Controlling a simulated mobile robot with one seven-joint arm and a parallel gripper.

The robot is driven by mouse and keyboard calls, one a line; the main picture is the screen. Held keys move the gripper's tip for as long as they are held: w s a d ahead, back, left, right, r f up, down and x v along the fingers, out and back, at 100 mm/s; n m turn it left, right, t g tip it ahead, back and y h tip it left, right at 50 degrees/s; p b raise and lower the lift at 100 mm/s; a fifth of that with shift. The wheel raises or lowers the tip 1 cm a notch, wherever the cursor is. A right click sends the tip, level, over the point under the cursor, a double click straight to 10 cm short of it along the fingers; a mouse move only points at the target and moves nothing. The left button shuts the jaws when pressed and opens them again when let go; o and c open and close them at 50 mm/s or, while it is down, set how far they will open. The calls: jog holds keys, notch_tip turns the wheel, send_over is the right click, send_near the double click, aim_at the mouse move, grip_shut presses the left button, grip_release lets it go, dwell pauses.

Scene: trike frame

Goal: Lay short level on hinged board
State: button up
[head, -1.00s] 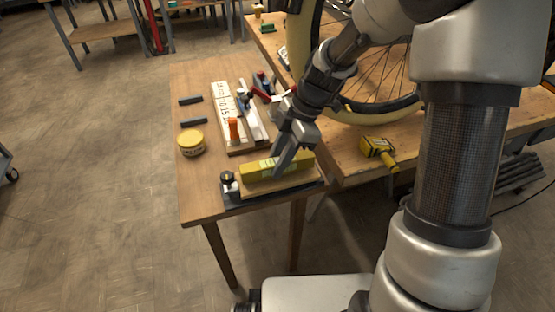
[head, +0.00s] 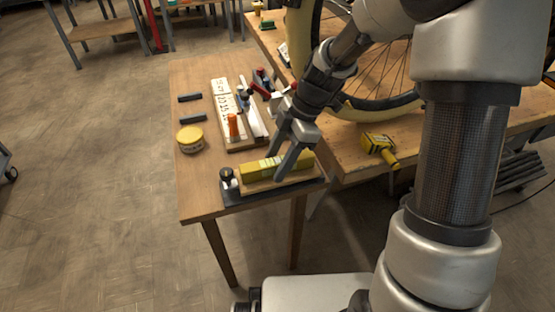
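The short level is a yellow bar (head: 256,172) lying lengthwise along the hinged board. The hinged board (head: 305,180) is a wooden strip on a dark base at the near edge of the small table, with a dark upright fitting at its left end. My gripper (head: 275,168) is over the middle of the level, with its fingers spread apart. One finger is in front of the level and the other is behind it. The near finger hides part of the level. I cannot tell whether either finger touches it.
A yellow tin (head: 190,139) and two dark bars (head: 193,120) lie on the left of the small table (head: 200,190). A board with white strips and an orange-handled tool (head: 233,126) is behind the level. A wheel and a yellow tool (head: 379,148) are on the right-hand bench.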

jog(key=p+v, duration=0.4)
jog(key=v, duration=1.3)
jog(key=shift+r, duration=0.2)
jog(key=shift+d, duration=0.1)
jog(key=s+d+r+m+t+h, duration=0.2)
jog(key=s+d+r+m+t, duration=0.15)
jog(key=s+m, duration=0.6)
jog(key=s+d+r+m+t+h, duration=0.25)
jog(key=s+r+m, duration=0.25)
jog(key=s+m, duration=0.5)
notch_tip(320, 180, up, 19)
jog(key=w+m+p, duration=0.1)
jog(key=p, duration=1.8)
jog(key=shift+m+t, duration=0.35)
jog(key=shift+t, duration=0.05)
